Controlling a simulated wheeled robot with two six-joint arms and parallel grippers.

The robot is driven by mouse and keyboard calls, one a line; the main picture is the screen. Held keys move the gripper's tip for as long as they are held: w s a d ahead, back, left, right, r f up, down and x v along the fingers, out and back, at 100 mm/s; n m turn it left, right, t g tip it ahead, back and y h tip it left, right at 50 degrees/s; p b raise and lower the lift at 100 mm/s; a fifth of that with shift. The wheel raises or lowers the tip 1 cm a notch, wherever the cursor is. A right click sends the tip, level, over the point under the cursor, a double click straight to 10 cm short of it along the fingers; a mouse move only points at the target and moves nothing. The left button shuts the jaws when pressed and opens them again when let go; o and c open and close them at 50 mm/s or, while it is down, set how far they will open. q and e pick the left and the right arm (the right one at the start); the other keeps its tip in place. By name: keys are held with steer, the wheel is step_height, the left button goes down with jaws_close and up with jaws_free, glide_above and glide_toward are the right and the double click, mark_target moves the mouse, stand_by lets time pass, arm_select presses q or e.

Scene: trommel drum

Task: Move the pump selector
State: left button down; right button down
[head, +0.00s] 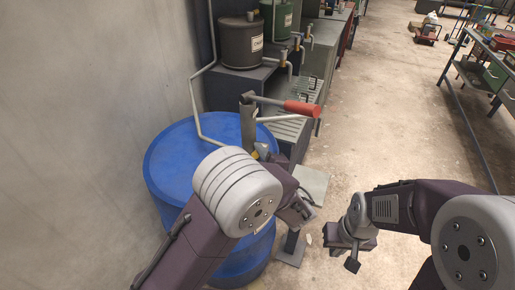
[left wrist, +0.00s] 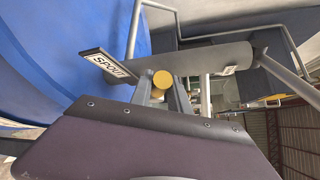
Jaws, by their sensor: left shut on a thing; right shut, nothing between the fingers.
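The pump (head: 248,125) stands on the blue drum (head: 165,155), with a red-gripped handle (head: 302,108) pointing right. The pump selector shows as a round yellow end (left wrist: 162,79) in the left wrist view, beside the grey pump body (left wrist: 215,62) and a "SPOUT" label plate (left wrist: 108,66). My left gripper (left wrist: 163,93) is shut on the yellow selector. In the head view my own arm mostly hides this gripper, and only a bit of yellow (head: 255,155) shows. My right gripper (head: 352,257) is shut and empty, low over the floor, apart from the drum.
A bare wall (head: 90,120) is close on the left. A shelf trolley (head: 485,75) stands at the far right. The floor (head: 380,110) between is clear.

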arm_select(q)
steer(key=shift+w+r+m+g+p, duration=0.25)
steer(key=shift+r+m+g+p, duration=0.4)
steer(key=shift+p, duration=0.6)
steer(key=shift+d+f, duration=0.1)
steer(key=shift+f, duration=0.05)
steer(key=shift+g, duration=0.25)
steer(key=c, duration=1.3)
jaws_free()
steer(key=shift+o, duration=0.2)
steer(key=v, duration=0.9)
